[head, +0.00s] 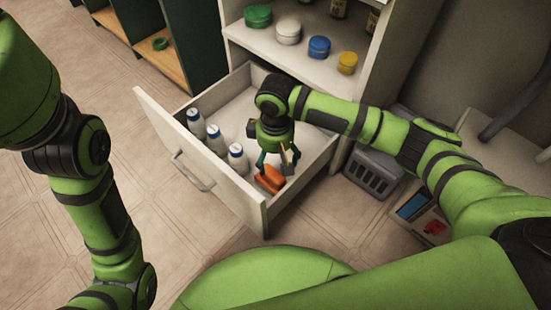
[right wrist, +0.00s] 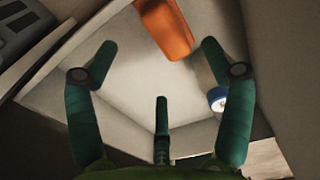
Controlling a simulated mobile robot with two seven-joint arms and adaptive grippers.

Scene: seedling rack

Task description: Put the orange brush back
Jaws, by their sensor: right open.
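The orange brush (head: 269,180) lies in the front right corner of the open drawer (head: 183,162). In the right wrist view the orange brush (right wrist: 165,28) shows at the top edge, partly cut off. My right gripper (head: 277,163) reaches down into the drawer over the brush, its fingers spread. In the right wrist view the right gripper (right wrist: 159,65) is open, with nothing between the fingers and bare drawer floor below. Its exact height above the brush is hard to tell. My left arm shows at the left, but its gripper is not in view.
White bottles with blue caps (head: 216,140) stand along the drawer's front; one bottle (right wrist: 217,98) also shows in the wrist view. Lidded jars (head: 288,31) stand on the shelf above. A grey crate (head: 371,172) stands right of the drawer.

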